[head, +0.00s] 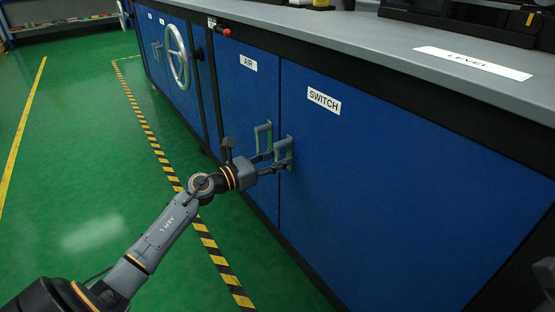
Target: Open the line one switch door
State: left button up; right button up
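The blue switch door (390,190), labelled SWITCH (324,101), appears closed and flush with the cabinet front. Its grey upright handle (283,149) is near the door's left edge. My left gripper (282,160) reaches in from the left and has its fingers at this handle, overlapping it in the head view. I cannot tell whether the fingers are closed on the handle or only beside it.
The blue AIR door (241,110) is directly left, its grey handle (263,136) close to my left gripper. A handwheel (177,57) is farther left. The grey worktop (400,45) overhangs the doors. Green floor (85,150) with a striped line (150,135) lies clear in front.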

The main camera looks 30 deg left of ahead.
pick_arm(q)
grip_shut()
